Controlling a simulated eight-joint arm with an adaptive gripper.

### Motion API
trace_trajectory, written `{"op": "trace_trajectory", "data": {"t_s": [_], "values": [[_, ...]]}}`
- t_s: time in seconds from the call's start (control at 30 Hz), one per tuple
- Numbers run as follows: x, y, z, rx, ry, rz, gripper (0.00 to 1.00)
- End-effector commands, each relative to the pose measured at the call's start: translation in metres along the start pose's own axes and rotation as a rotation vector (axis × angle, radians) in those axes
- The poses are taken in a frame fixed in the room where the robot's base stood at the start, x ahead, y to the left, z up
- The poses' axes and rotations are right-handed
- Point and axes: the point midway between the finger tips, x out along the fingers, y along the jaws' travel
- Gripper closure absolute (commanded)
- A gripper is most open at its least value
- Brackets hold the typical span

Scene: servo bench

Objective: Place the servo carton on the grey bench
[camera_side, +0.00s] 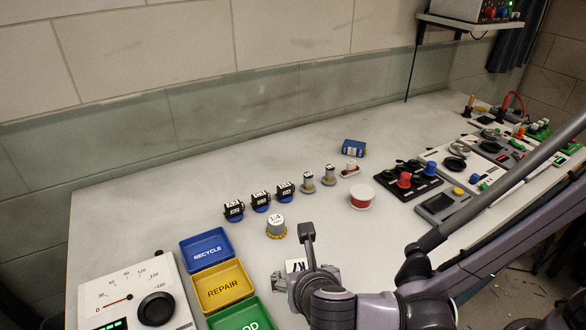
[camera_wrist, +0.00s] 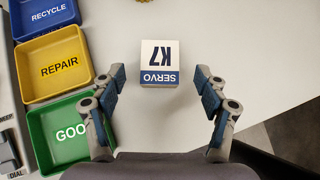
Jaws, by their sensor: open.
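The servo carton (camera_wrist: 160,63) is a small white box with a blue band, marked "SERVO K7". It rests on the grey bench (camera_wrist: 250,45). In the side view only a white part of the carton (camera_side: 296,265) shows behind my gripper. My gripper (camera_wrist: 157,82) is open and empty. In the wrist view its two fingers stand apart, left and right of the carton's near side, and do not touch it. In the side view my gripper (camera_side: 292,262) is low over the bench's front part.
Blue RECYCLE (camera_side: 208,249), yellow REPAIR (camera_side: 223,287) and green (camera_side: 240,316) trays lie left of the carton. A grey knob-like piece (camera_side: 276,228) and several small servos stand behind it. A red-and-white spool (camera_side: 362,197) is at right. Bench between is clear.

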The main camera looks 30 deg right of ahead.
Motion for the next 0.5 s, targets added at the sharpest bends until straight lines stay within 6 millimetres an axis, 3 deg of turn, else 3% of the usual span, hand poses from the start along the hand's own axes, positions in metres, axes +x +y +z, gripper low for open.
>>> {"op": "trace_trajectory", "data": {"t_s": [0.3,0.5], "values": [[0.039,0.000,0.000,0.003,0.001,0.000,0.26],[0.048,0.000,0.000,0.002,0.001,0.000,0.26]]}}
